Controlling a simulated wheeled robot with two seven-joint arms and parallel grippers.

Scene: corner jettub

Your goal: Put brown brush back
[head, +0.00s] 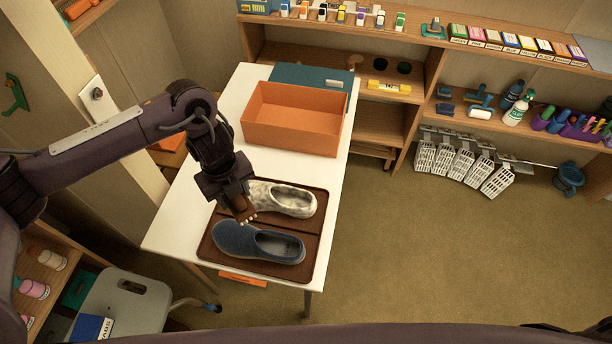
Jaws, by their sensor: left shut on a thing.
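A brown brush (242,206) with pale bristles is in my left gripper (234,196), just above the brown tray (318,233) on the white table. My left gripper is shut on it and partly hides it. A speckled grey shoe (290,199) and a dark blue shoe (243,241) lie on the tray, close to the brush. I cannot tell whether the bristles touch a shoe. My right gripper does not show.
An open orange box (295,118) stands at the back of the white table (178,226), with its teal lid (311,75) behind it. Wooden shelves (430,92) with bottles and small boxes line the back wall. A grey stool (122,306) is at lower left. The floor at right is clear.

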